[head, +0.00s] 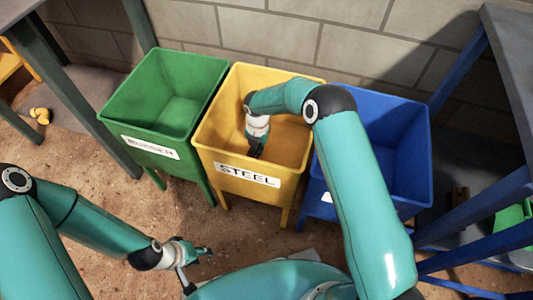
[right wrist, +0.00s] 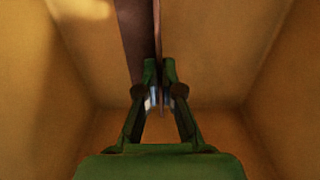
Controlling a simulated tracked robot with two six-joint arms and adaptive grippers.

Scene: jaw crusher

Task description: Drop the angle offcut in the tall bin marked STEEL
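The yellow bin marked STEEL (head: 212,150) stands on legs between a green bin and a blue bin. My right arm reaches over it, and my right gripper (head: 256,154) points down inside its open top. In the right wrist view the right gripper (right wrist: 160,68) is shut on the angle offcut (right wrist: 138,38), a long brown piece with a thin edge, with the bin's yellow walls around it. The offcut cannot be made out in the head view. My left gripper (head: 200,268) is low at the front, fingers apart and empty.
The green bin (head: 154,124) is on the left, its label hard to read. The blue bin (head: 410,150) is on the right, partly behind my right arm. A block wall (head: 270,35) is behind. Blue-legged frame (head: 490,205) stands at right, dark table leg (head: 75,95) at left.

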